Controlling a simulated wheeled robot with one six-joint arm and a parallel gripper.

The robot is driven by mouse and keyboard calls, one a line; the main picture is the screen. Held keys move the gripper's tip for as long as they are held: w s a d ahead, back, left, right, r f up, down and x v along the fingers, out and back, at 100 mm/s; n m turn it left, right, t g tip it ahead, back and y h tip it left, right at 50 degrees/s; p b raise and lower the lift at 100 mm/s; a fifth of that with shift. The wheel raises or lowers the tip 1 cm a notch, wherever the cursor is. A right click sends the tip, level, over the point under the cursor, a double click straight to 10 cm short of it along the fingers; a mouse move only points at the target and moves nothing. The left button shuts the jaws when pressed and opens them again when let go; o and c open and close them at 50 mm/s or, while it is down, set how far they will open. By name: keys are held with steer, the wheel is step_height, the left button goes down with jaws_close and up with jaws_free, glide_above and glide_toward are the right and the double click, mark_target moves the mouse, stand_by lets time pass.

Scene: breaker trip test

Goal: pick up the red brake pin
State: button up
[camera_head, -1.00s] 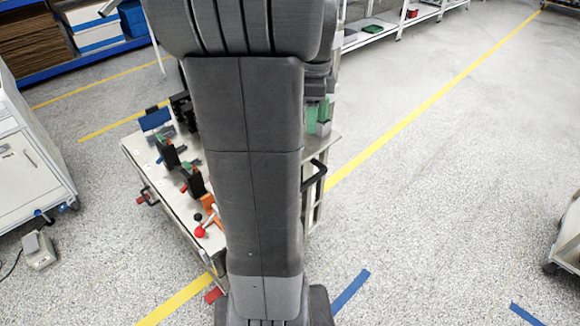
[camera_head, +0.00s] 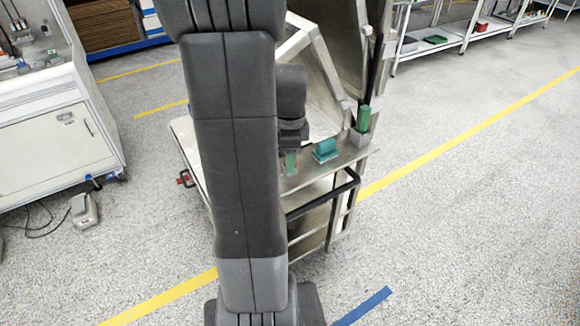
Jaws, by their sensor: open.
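I cannot make out the red brake pin for certain. A small red part with a dark handle (camera_head: 184,179) shows at the left edge of the metal cart (camera_head: 345,158); I cannot tell whether it is the pin. My arm stands across the middle of the view and hides most of the cart top. My gripper (camera_head: 290,150) is partly in view to the right of that arm, over the cart's right side. It is open. A green piece shows directly below its dark body; I cannot tell whether it belongs to the gripper.
A teal block (camera_head: 325,150) and a green post in a grey block (camera_head: 362,122) stand on the cart's right side. A black handle (camera_head: 325,195) juts from its near edge. A white cabinet (camera_head: 60,140) and a foot pedal (camera_head: 84,211) are left. The right floor is clear.

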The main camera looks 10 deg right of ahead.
steer(key=c, duration=1.1)
